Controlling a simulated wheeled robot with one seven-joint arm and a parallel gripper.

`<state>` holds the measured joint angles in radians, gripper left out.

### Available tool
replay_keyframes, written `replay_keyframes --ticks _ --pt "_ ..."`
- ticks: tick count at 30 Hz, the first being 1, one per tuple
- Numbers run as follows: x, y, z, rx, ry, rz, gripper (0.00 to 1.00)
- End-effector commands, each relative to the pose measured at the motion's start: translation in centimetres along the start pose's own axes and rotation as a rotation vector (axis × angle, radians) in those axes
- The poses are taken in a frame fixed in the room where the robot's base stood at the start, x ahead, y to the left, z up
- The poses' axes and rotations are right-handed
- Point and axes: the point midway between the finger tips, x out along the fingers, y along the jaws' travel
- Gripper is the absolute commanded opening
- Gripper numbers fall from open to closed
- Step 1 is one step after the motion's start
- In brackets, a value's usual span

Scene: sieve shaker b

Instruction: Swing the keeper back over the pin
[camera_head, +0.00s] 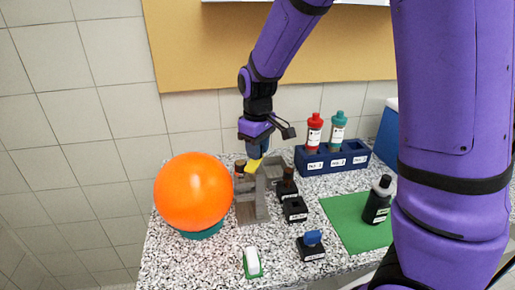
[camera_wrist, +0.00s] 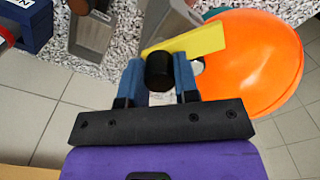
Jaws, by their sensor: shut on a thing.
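The keeper looks to be the yellow bar (camera_wrist: 195,41), with a black knob (camera_wrist: 159,71) at its near end. In the head view the yellow bar (camera_head: 252,166) shows just under my gripper (camera_head: 257,154), at the top of a grey metal fixture (camera_head: 262,203). In the wrist view the blue fingers of my gripper (camera_wrist: 158,74) are shut on the black knob, one on each side. The bar points right, towards the orange ball. I cannot make out the pin; the bar, my fingers and the fixture may hide it.
A large orange ball (camera_head: 193,192) on a teal base stands close left of the fixture. Small black holders (camera_head: 295,209) stand right of it. A blue rack (camera_head: 334,160) holds red-capped and teal-capped bottles. A green mat (camera_head: 345,221) bears a dark bottle (camera_head: 377,202).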

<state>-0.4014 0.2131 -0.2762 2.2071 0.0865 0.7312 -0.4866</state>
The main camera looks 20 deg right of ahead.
Motion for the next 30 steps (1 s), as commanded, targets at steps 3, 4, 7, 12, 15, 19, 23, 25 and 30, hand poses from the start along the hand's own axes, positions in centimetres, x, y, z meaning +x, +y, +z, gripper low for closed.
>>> replay_keyframes --ticks 3,4,7,12,15,19,23,25,30 --pt "-0.04 0.02 -0.03 0.11 0.002 0.0 0.05" --pt "-0.04 0.01 -0.04 0.139 0.002 0.0 0.05" --pt "-0.04 0.04 -0.03 0.234 0.002 0.0 0.05" --pt "-0.04 0.03 -0.04 0.396 0.002 0.0 0.05" --pt "-0.04 0.0 -0.05 0.49 0.002 0.0 0.05" --pt "-0.04 0.01 -0.05 0.611 0.002 0.0 0.05" --pt "-0.04 0.02 -0.04 0.723 0.002 0.0 0.05" --pt "-0.04 0.03 -0.04 0.778 0.002 0.0 0.05" --pt "-0.04 0.03 -0.04 0.891 0.002 0.0 0.05"
